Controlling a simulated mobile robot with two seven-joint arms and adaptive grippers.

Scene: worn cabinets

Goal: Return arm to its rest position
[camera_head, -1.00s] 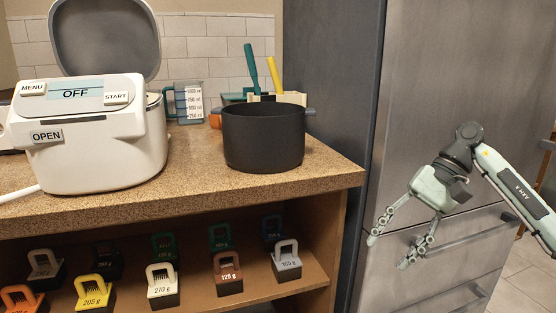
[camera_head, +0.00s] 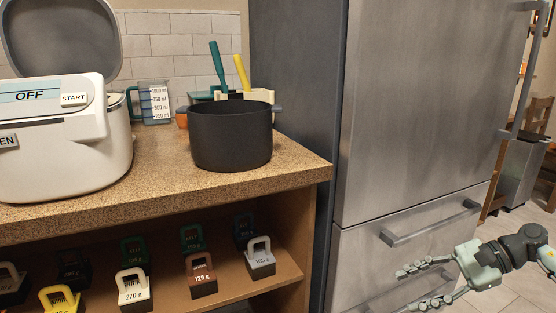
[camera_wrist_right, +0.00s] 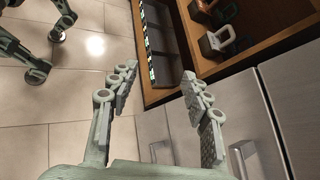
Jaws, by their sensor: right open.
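My right gripper (camera_head: 416,285) is at the lower right of the head view, in front of the steel fridge's lower drawers. Its fingers point left and are spread apart with nothing between them. In the right wrist view both fingers of the right gripper (camera_wrist_right: 160,95) stand apart, with floor tiles and the shelf unit beyond. My left gripper does not show in the head view.
A steel fridge (camera_head: 420,110) with bar handles stands on the right. The counter (camera_head: 160,180) holds a white cooker (camera_head: 65,160), a black pot (camera_head: 230,138) and a measuring jug (camera_head: 155,105). Labelled weights, such as a brown one (camera_head: 202,276), stand on the shelf below. Tiled floor lies at right.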

